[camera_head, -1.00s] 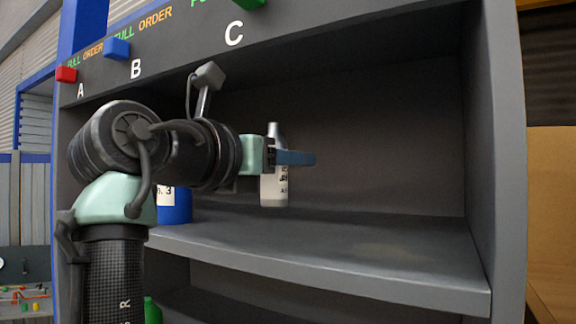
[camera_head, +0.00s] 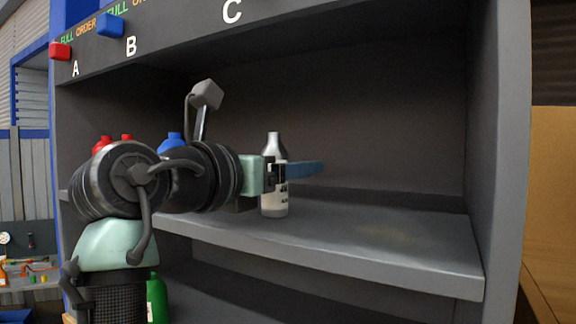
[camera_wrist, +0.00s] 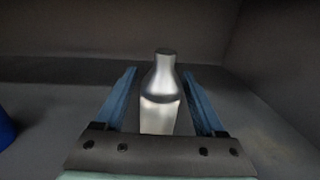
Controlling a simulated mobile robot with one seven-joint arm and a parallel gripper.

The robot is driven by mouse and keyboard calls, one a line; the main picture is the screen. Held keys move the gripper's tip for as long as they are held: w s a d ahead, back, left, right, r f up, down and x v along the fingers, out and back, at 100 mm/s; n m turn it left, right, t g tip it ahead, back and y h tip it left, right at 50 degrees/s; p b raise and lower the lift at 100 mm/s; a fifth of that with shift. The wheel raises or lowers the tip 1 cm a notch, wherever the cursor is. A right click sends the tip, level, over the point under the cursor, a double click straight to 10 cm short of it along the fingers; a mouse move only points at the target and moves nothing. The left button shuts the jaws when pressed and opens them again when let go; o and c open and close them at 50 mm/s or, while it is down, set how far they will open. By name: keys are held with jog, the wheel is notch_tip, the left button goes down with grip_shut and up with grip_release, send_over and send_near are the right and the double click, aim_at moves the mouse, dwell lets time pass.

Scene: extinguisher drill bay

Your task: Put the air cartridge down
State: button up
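The air cartridge (camera_head: 274,190) is a silver-white bottle with a narrow neck and dark lettering. It stands upright on the grey shelf (camera_head: 375,240), its base appearing to rest on the surface. My gripper (camera_head: 300,169) is level with the cartridge's upper body. In the wrist view, the blue fingers of my gripper (camera_wrist: 161,100) lie on either side of the cartridge (camera_wrist: 161,105), with a narrow gap on each side. The fingers look open around it. The near finger and the gripper body hide part of the cartridge in the head view.
Blue (camera_head: 173,141) and red (camera_head: 103,145) bottles stand on the shelf's left part, partly behind my arm. A green bottle (camera_head: 157,299) is on the level below. A side wall (camera_head: 498,150) bounds the right; the shelf right of the cartridge is clear.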

dwell(0.3)
jog(key=b+v, duration=0.7)
jog(key=v, duration=0.5)
jog(key=shift+r, duration=0.15)
